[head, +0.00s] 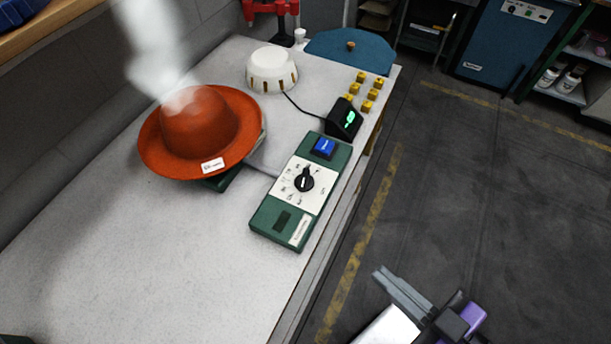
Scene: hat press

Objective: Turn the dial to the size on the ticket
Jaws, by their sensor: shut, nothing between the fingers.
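The dial (304,182) is a black knob on a white plate printed with marks around it. It sits in the middle of a green control box (266,227), which also has a blue button (325,147) at its far end. The pointer direction and the printed sizes are too small to read surely. The ticket (213,165) is a small white label on the brim of the orange-red hat (205,128); its writing is not legible. My gripper (384,277) is shut and empty, over the floor to the right of the table, well apart from the dial.
Steam rises over the hat. A small black display (343,118) with green digits stands beyond the control box, near several yellow blocks (361,77). A white ribbed dome (271,70) and a blue board (350,50) lie farther back. The table's front left (150,260) is clear.

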